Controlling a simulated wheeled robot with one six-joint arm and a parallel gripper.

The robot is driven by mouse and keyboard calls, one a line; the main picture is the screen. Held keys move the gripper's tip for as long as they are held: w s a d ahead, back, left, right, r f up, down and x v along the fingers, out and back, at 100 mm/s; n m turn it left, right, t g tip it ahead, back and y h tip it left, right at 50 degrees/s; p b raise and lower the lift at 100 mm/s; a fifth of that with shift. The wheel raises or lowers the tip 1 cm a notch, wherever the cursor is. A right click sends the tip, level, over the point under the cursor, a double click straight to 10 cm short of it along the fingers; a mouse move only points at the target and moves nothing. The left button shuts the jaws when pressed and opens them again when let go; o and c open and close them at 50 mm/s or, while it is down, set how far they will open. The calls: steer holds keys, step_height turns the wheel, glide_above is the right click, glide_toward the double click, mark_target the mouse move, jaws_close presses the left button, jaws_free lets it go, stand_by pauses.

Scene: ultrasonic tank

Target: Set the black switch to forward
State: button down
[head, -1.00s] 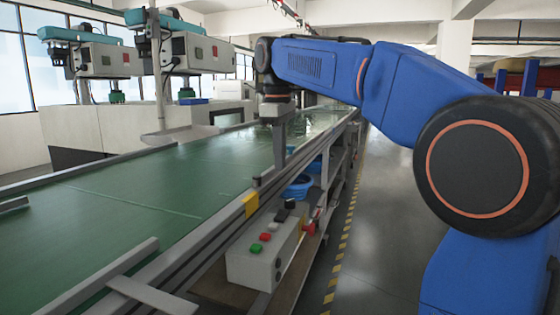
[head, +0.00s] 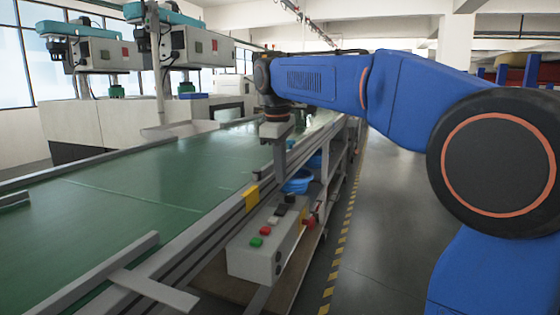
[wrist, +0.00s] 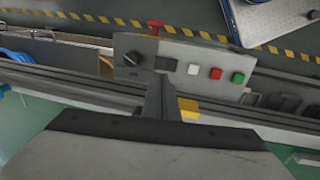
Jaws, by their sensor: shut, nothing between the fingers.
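The control box (head: 252,264) stands along the side of the green conveyor. Its top carries a black rotary switch (wrist: 132,58) and, beside it, a flat black control (wrist: 166,63), followed by white, red and green buttons. The rotary switch also shows in the head view (head: 290,198), at the box's far end. My gripper (head: 279,180) is shut and empty, pointing down just above the far end of the box. In the wrist view my gripper (wrist: 161,78) reaches the box's edge near the flat black control. I cannot tell whether it touches anything.
A red knob (head: 311,221) sticks out of the box's side. A metal rail with a yellow block (head: 251,198) runs between the box and the green belt (head: 120,195). A blue coil (head: 297,182) lies behind the box.

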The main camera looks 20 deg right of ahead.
mark_target(282, 207)
steer(key=f, duration=0.5)
steer(key=w+f, duration=0.1)
steer(key=f, duration=0.1)
steer(key=shift+d+f, duration=0.35)
steer(key=shift+f, duration=0.05)
steer(key=shift+f, duration=0.3)
steer(key=shift+s+g, duration=0.15)
steer(key=shift+g, duration=0.15)
steer(key=shift+s+a, duration=0.4)
steer(key=shift+s, duration=0.05)
steer(key=shift+r+y, duration=0.2)
steer(key=shift+y, duration=0.1)
step_height(282, 207, up, 14)
steer(key=s, duration=0.1)
steer(key=shift+a, duration=0.35)
steer(key=shift+f, duration=0.1)
